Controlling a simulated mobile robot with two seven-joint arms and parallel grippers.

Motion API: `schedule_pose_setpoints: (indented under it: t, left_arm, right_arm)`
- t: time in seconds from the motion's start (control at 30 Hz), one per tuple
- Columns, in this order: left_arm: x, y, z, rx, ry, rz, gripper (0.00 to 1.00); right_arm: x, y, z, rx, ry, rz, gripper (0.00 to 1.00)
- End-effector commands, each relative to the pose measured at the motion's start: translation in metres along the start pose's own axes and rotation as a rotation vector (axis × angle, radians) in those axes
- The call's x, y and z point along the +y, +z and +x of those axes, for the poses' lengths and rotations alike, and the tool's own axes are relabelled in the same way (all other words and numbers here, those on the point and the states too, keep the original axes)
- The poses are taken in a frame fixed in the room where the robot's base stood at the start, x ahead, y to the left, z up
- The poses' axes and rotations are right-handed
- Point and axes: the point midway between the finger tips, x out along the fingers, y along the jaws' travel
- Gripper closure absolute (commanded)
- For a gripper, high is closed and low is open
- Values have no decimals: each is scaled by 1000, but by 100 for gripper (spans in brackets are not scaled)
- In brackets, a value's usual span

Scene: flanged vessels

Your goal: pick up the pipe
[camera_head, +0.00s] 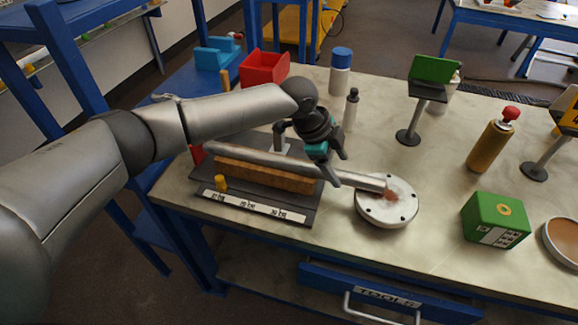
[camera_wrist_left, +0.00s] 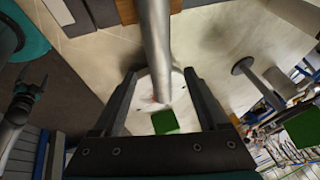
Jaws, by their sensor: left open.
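The pipe (camera_head: 265,162) is a long silver-grey tube. It lies over a wooden block (camera_head: 265,178) on a dark board, with its right end above a round white flange (camera_head: 372,212) with bolt holes. A reddish-brown patch shows at that end. My left gripper (camera_head: 338,170) is open at the pipe's right part, its fingers pointing down. In the left wrist view the pipe (camera_wrist_left: 155,40) runs from the top edge toward the space between the open fingers. I cannot tell whether they touch it. What looks like my right gripper (camera_wrist_left: 30,90) is small at the left of that view.
A green box (camera_head: 495,219) and a tan-rimmed dish stand to the right. A white bottle with a blue cap (camera_head: 340,72), a small grey bottle (camera_head: 351,110) and a green-topped stand (camera_head: 408,135) stand behind. A red bin (camera_head: 264,68) is at the back left.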

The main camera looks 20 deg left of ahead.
Motion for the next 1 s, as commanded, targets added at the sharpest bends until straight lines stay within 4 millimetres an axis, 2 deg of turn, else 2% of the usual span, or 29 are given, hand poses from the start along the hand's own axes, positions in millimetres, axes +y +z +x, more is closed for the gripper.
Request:
schedule_pose_setpoints:
  t: [0.1,0.2,0.53,1.0]
  left_arm:
    - [1,-2,22,-1,2,1,24]
    - [0,-2,33,0,0,-2,24]
    - [0,-2,38,0,0,0,24]
    - [0,-2,38,0,0,-1,77]
  right_arm:
    - [0,1,9,0,0,0,7]
    - [1,0,12,1,1,1,7]
    - [8,-2,12,7,10,0,7]
    - [11,-3,12,8,14,-1,7]
